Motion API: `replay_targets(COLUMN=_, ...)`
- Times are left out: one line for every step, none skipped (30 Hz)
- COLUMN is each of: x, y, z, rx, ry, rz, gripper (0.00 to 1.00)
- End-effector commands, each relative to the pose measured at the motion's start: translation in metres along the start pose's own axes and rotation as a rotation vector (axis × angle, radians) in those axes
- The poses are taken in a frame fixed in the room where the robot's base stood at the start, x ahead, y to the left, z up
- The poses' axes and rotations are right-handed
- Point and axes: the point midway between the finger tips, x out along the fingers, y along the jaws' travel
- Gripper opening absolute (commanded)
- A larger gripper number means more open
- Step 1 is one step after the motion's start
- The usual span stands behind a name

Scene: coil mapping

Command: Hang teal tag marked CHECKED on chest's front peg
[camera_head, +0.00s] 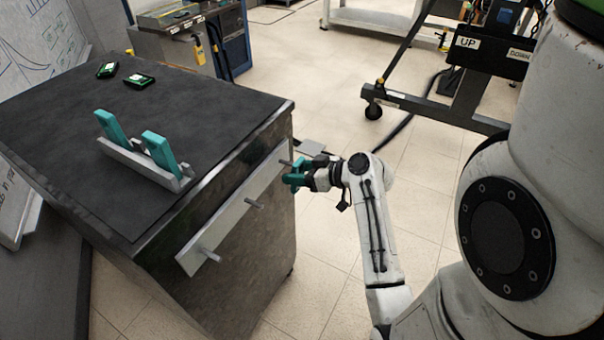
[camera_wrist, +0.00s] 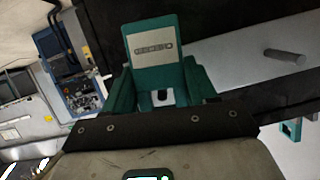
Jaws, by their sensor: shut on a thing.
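The chest (camera_head: 190,108) is a dark-topped metal cabinet with a pale rail (camera_head: 230,222) across its front. Pegs stick out of the rail, one near the left end (camera_head: 210,254), one in the middle (camera_head: 253,203) and one near the right end (camera_head: 285,162). My gripper (camera_head: 297,179) is beside the rail's right end. In the wrist view it is shut on a teal tag (camera_wrist: 153,32) with a pale face and a small strip of marking too blurred to read. One peg (camera_wrist: 286,57) shows to the right of the tag, apart from it. The tag's lower part is hidden.
A grey rack (camera_head: 140,165) on the chest top holds two upright teal pieces (camera_head: 108,124). Two small dark-green items (camera_head: 138,80) lie behind it. A wheeled black frame (camera_head: 440,105) stands at right. A teal piece (camera_wrist: 290,131) shows at the wrist view's right edge; what it is cannot be told.

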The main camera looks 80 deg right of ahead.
Motion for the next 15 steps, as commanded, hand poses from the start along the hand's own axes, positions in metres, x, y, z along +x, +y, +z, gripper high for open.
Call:
replay_targets(x=0.002, y=0.0, z=-0.001, rx=-0.001, ry=0.0, rz=-0.001, gripper=0.28)
replay_targets(x=0.003, y=0.0, z=-0.001, rx=0.0, ry=0.0, rz=-0.001, gripper=0.28)
replay_targets(x=0.004, y=0.0, z=-0.002, rx=0.0, ry=0.0, rz=-0.001, gripper=0.28)
replay_targets(x=0.005, y=0.0, z=-0.002, rx=0.0, ry=0.0, rz=-0.001, gripper=0.28)
replay_targets(x=0.006, y=0.0, z=-0.003, rx=-0.001, ry=0.0, rz=-0.001, gripper=0.28)
replay_targets(x=0.008, y=0.0, z=-0.003, rx=-0.001, ry=0.0, rz=0.0, gripper=0.28)
replay_targets(x=0.009, y=0.0, z=-0.004, rx=-0.001, ry=0.0, rz=0.0, gripper=0.28)
replay_targets(x=0.01, y=0.0, z=-0.004, rx=-0.001, ry=0.0, rz=0.0, gripper=0.28)
replay_targets(x=0.011, y=0.0, z=-0.004, rx=-0.001, ry=0.0, rz=0.0, gripper=0.28)
replay_targets(x=0.012, y=0.0, z=-0.005, rx=-0.001, ry=0.0, rz=0.0, gripper=0.28)
replay_targets(x=0.013, y=0.0, z=-0.005, rx=-0.002, ry=0.0, rz=0.0, gripper=0.28)
replay_targets(x=0.014, y=0.0, z=-0.006, rx=-0.001, ry=0.0, rz=0.0, gripper=0.28)
replay_targets(x=0.015, y=0.0, z=-0.006, rx=-0.001, ry=0.0, rz=0.0, gripper=0.28)
replay_targets(x=0.016, y=0.0, z=-0.007, rx=-0.001, ry=0.0, rz=0.0, gripper=0.28)
replay_targets(x=0.018, y=0.0, z=-0.007, rx=-0.001, ry=0.0, rz=0.0, gripper=0.28)
